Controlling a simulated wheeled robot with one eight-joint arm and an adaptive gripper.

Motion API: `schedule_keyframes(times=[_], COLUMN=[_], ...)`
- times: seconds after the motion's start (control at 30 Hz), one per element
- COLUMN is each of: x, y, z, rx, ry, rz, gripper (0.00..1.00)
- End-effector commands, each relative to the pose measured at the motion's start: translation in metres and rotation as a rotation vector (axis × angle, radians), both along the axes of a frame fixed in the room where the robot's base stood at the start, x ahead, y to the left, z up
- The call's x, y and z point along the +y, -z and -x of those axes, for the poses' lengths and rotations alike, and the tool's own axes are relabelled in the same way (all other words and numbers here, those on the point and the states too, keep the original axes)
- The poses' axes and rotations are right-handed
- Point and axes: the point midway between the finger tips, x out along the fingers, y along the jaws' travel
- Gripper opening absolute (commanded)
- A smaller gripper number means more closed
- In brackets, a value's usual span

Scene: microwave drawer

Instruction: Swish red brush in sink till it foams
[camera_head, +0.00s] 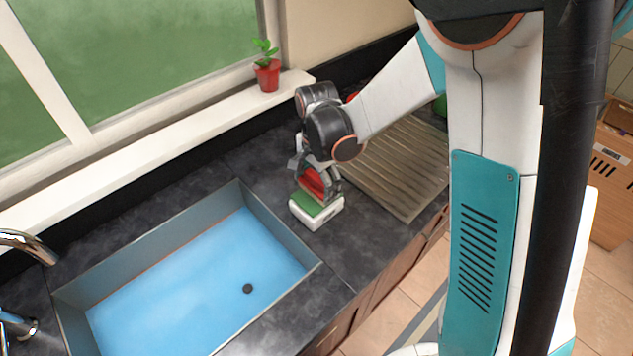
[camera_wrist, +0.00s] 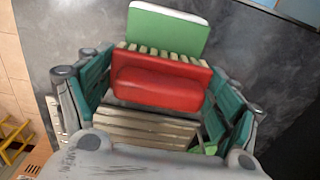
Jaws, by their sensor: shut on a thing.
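The red brush (camera_wrist: 160,85) with pale bristles is between the teal-padded fingers of my gripper (camera_wrist: 163,78) in the wrist view. In the head view, the brush (camera_head: 312,183) shows as a patch of red in my gripper (camera_head: 320,186), which is shut on it. The gripper is over the counter, right of the sink. The sink (camera_head: 285,230) is a grey-walled basin with a flat blue surface inside and a small dark round spot (camera_head: 248,288) near its right end. No foam shows in it.
A green-topped white block (camera_head: 317,211) sits just below my gripper, also in the wrist view (camera_wrist: 167,27). A ribbed drying mat (camera_head: 400,165) lies to the right. A potted plant (camera_head: 267,74) stands on the sill. A metal tap (camera_head: 28,245) is at left.

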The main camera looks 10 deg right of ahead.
Motion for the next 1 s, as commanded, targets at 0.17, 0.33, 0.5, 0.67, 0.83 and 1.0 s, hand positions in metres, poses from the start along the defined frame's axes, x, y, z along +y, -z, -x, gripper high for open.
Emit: schedule_keyframes(times=[0.17, 0.33, 0.5, 0.67, 0.83, 1.0], x=[0.000, 0.000, 0.000, 0.000, 0.000, 0.000], y=[0.002, 0.004, 0.005, 0.007, 0.009, 0.011], z=[0.000, 0.000, 0.000, 0.000, 0.000, 0.000], rx=[0.000, 0.000, 0.000, 0.000, 0.000, 0.000], ry=[0.000, 0.000, 0.000, 0.000, 0.000, 0.000], rz=[0.000, 0.000, 0.000, 0.000, 0.000, 0.000], gripper=[0.64, 0.64, 0.64, 0.64, 0.64, 0.64])
